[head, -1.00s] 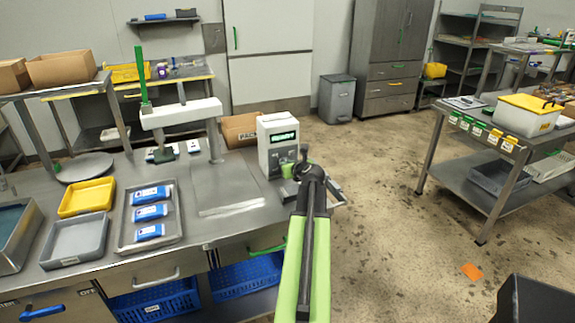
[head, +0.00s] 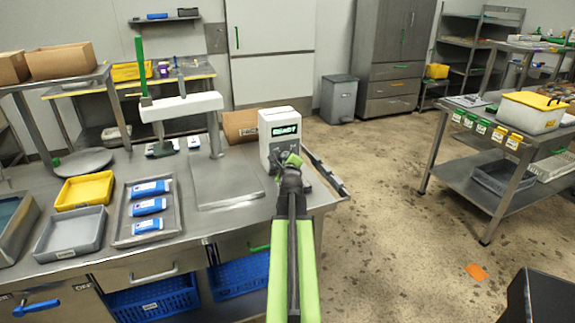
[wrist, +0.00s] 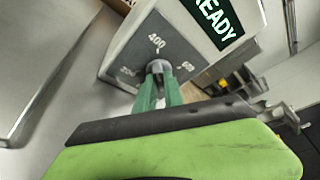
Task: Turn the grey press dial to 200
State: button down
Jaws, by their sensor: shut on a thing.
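The grey press dial (wrist: 157,67) is a small round knob on the dark grey front panel of a white control box (head: 279,125). In the wrist view the panel carries a 400 mark above the dial, a partly legible mark at the left that seems to start with 2, and another at the right. The dial's pointer direction is hard to tell. The box's display (wrist: 213,17) reads READY. My gripper (wrist: 160,86) has its green fingers shut on the dial. In the head view my gripper (head: 291,160) covers the dial.
The box stands on a steel bench near its right end. A press arm (head: 182,106) and a flat steel plate (head: 225,185) are left of it. A tray (head: 121,225) with blue packs lies further left.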

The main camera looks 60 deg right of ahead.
jog(key=shift+a+f+n+h+b, duration=0.15)
jog(key=shift+n+h+b, duration=0.2)
jog(key=shift+n+b, duration=0.25)
jog(key=shift+f+n+h+b, duration=0.15)
jog(key=shift+n+h+b, duration=0.25)
jog(key=shift+n, duration=0.3)
jog(key=shift+r, duration=0.1)
jog(key=c, duration=1.4)
grip_release()
jog(key=shift+c, duration=0.2)
